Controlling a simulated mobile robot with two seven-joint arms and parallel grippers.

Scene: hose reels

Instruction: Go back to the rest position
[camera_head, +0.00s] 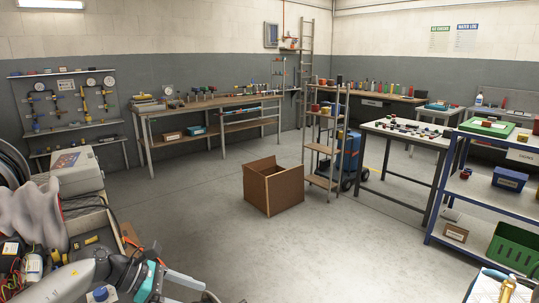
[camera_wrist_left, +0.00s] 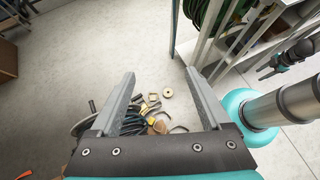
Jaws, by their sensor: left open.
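My left gripper (camera_wrist_left: 160,74) is open in the left wrist view, with nothing between its grey fingers. In the head view my left arm (camera_head: 125,275) comes in at the lower left, and its gripper end shows at the bottom edge beside the cluttered bench. Part of my body shows at the head view's lower right corner.
Hoses and tools crowd the lower left near a grey case (camera_head: 78,172). A brown open box (camera_head: 273,190) stands on the floor. A blue-framed shelf (camera_head: 490,190) is at right, with a green crate (camera_head: 515,247). Loose metal parts (camera_wrist_left: 152,108) lie below my left fingers.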

